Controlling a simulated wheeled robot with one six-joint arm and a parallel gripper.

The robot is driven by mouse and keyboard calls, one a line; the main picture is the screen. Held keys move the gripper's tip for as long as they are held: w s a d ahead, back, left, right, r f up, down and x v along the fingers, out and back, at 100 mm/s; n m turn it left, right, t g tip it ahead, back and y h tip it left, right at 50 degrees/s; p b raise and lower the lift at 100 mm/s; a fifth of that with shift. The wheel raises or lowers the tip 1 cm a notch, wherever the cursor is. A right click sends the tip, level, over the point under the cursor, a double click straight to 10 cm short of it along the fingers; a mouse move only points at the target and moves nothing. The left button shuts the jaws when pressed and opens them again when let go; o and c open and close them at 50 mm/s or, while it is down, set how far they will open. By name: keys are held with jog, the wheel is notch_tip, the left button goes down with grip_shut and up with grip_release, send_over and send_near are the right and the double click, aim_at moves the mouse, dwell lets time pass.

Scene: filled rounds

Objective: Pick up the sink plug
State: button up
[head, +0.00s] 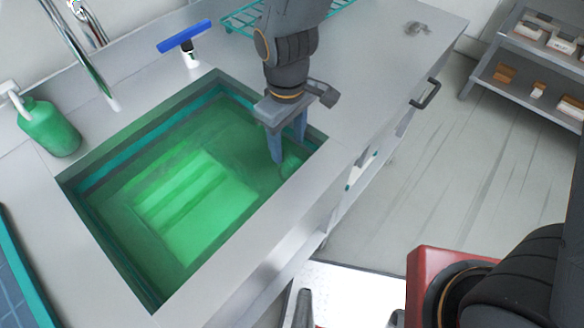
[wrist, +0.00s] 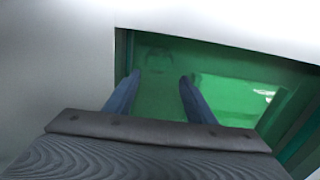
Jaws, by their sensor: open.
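My gripper (head: 289,148) points down over the right end of the sink (head: 225,76), its two blue fingers apart and nothing seen between them. The sink holds cloudy green liquid. In the wrist view the open fingers of my gripper (wrist: 161,77) reach over the green liquid. A faint, rounded, green-tinted shape (wrist: 168,54) shows just beyond the fingertips there, and a pale green shape (head: 291,165) sits beside the fingers in the head view. It may be the sink plug, but the liquid blurs it. I cannot tell whether the fingertips touch the liquid.
A green soap bottle (head: 48,128) and a tap (head: 85,60) stand at the left. A blue-headed squeegee (head: 183,38) and a teal rack (head: 240,18) are behind the sink. A small grey item (head: 416,28) lies on the far counter. The counter right of the sink is mostly clear.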

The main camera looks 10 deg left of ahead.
aim_at(291, 164)
jog(key=shift+d+f+p, duration=0.15)
jog(key=shift+f+p, duration=0.3)
jog(key=shift+f, duration=1.3)
jog(key=shift+d+f+p, duration=0.15)
jog(key=shift+f+p, duration=0.3)
jog(key=shift+f, duration=1.25)
jog(key=c, duration=0.8)
jog(key=shift+c, duration=0.2)
jog(key=shift+r, duration=0.2)
